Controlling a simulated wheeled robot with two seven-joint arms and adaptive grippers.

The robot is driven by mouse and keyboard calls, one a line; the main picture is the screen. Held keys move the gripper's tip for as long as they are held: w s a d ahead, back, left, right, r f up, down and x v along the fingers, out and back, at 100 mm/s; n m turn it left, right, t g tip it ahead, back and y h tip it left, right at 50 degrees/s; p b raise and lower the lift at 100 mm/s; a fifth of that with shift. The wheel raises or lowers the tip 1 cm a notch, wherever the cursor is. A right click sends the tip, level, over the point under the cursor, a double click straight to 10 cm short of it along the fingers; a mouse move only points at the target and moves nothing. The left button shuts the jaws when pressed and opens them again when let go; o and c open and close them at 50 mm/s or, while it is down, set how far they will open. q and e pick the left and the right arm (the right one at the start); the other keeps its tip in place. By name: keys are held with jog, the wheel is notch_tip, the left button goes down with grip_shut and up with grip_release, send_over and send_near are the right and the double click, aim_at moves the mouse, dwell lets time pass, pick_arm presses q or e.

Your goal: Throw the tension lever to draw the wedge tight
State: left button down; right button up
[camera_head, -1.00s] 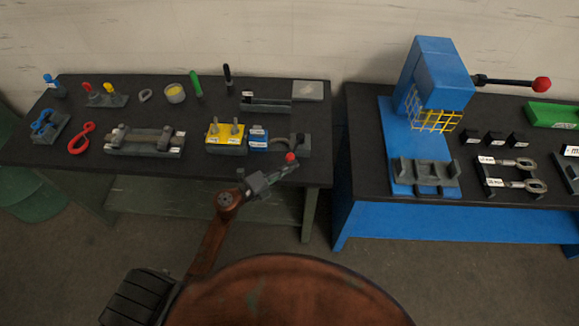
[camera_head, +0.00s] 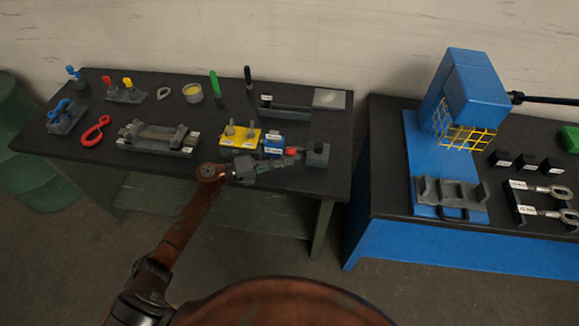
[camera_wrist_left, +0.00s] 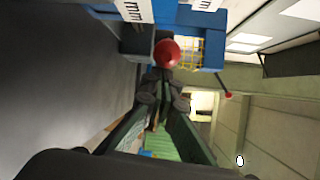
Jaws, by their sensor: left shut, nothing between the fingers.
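The tension lever's red knob (camera_head: 292,152) is at the right of the blue block (camera_head: 274,145), near the table's front edge. It also shows large in the left wrist view (camera_wrist_left: 167,53), just beyond the fingertips. My left gripper (camera_head: 283,161) is shut and empty, on the front side of the knob. Its closed fingertips (camera_wrist_left: 163,90) point at the knob; whether they touch it I cannot tell. The lever's arm is mostly hidden by the gripper and knob. The wedge cannot be made out. My right gripper is not in view.
A yellow block with pegs (camera_head: 240,137) stands left of the blue block, and a dark grey end block (camera_head: 318,155) to the right. A grey chain fixture (camera_head: 157,138) lies further left. A blue press (camera_head: 470,90) stands on the right-hand bench, across a gap.

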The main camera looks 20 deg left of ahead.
pick_arm(q)
jog(key=shift+w+a, duration=0.4)
dwell(0.4)
jog(key=s, duration=0.4)
jog(key=shift+a+f, duration=0.1)
jog(key=shift+f, duration=0.2)
jog(key=a, duration=0.6)
jog(key=w+a, duration=0.1)
jog(key=a, duration=0.2)
jog(key=shift+r+b, duration=0.2)
jog(key=shift+b, duration=0.15)
